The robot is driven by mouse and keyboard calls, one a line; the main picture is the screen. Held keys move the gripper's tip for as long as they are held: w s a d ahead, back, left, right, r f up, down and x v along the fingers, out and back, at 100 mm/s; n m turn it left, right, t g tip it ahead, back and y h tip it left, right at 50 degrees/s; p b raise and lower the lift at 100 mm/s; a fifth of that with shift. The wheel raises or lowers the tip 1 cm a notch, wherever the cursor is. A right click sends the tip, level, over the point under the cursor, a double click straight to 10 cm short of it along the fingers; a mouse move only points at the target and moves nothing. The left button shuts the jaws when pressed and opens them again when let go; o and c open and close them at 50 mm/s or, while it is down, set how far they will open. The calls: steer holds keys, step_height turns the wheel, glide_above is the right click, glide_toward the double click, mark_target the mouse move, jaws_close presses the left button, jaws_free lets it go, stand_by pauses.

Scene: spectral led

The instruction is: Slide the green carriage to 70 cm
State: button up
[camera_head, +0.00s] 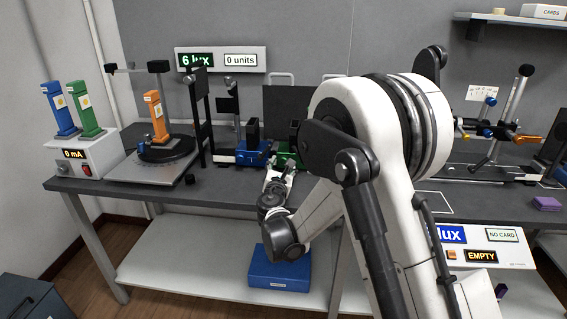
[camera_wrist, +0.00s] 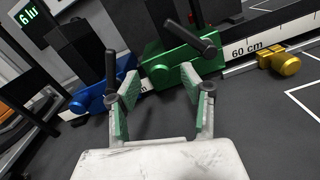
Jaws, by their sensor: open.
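The green carriage (camera_wrist: 172,62) sits on the rail in the upper middle of the wrist view, with a black post and a black knob on it. The rail's "60 cm" mark (camera_wrist: 247,49) shows just to its right. In the head view the green carriage (camera_head: 287,153) is partly hidden by my arm. My gripper (camera_wrist: 152,86) is open and empty, its fingers pointing at the front of the green carriage. Its right fingertip is close to the carriage; I cannot tell if it touches. In the head view my gripper (camera_head: 282,172) is just in front of the rail.
A blue carriage (camera_wrist: 92,97) stands on the rail to the left of the green one. A brass knob (camera_wrist: 281,63) sits at the rail's front, right of the 60 cm mark. A display (camera_head: 196,59) reads 6 lux. The dark tabletop before the rail is clear.

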mark_target(283, 161)
steer(key=shift+w+d, duration=0.1)
steer(key=shift+w, duration=1.4)
jaws_close()
